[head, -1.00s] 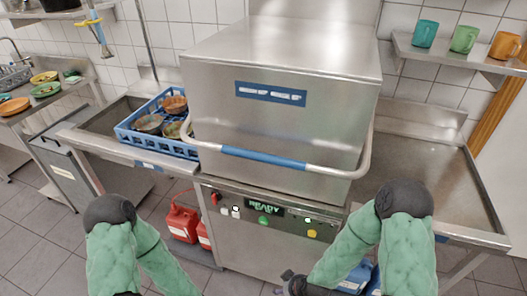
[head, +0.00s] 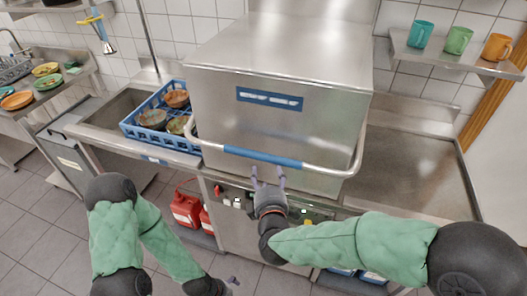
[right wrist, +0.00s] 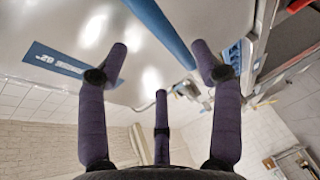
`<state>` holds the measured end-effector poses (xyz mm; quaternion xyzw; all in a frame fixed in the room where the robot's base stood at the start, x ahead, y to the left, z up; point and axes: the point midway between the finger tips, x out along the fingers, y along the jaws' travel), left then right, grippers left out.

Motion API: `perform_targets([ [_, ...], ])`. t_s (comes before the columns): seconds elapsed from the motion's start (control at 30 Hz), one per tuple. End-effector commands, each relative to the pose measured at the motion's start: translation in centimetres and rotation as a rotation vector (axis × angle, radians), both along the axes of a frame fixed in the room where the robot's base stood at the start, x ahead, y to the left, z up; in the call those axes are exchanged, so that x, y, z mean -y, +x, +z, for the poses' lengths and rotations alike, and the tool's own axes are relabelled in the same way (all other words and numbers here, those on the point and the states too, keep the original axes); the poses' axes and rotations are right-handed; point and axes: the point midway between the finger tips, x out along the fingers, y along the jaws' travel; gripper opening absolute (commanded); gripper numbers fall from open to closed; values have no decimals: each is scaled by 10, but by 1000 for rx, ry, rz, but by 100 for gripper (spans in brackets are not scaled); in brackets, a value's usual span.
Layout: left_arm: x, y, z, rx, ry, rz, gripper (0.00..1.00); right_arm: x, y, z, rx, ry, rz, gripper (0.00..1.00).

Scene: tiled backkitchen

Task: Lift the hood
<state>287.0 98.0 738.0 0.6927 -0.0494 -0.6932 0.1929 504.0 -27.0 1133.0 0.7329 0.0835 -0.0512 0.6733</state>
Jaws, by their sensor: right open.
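The steel hood (head: 225,115) of the dishwasher is down, its lower edge just above the control panel. A bar handle (head: 330,172) with a blue grip (head: 250,155) runs across its front. My right gripper (head: 268,169) is open, with its fingertips just below the blue grip. In the right wrist view the blue grip (right wrist: 162,30) passes above and between the spread purple fingers (right wrist: 163,62), and nothing is between the fingertips. My left gripper (head: 233,281) shows only partly at the bottom of the head view, low and away from the hood.
A blue rack (head: 150,140) with several bowls stands on the left counter. The right counter (head: 415,150) is bare. Cups stand on a shelf (head: 450,62) at the upper right. Red canisters (head: 186,209) stand below the machine on the left.

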Motion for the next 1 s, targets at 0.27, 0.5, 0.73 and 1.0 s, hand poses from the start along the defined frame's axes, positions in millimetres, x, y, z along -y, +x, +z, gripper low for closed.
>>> perform_targets([
  [0.27, 0, 0, -7, 0, 0, 0, 100, 0, 22, -3, 8, -15, -4, 65],
  [0.5, 0, 0, -18, 0, 0, 0, 100, -3, 64, -11, 8, -13, -3, 65],
  [0.73, 0, 0, -24, 0, 0, 0, 100, -5, 94, -16, 7, -13, -1, 65],
  [1.0, 0, 0, -26, 0, 0, 0, 100, -6, 106, -16, 8, -13, 0, 65],
])
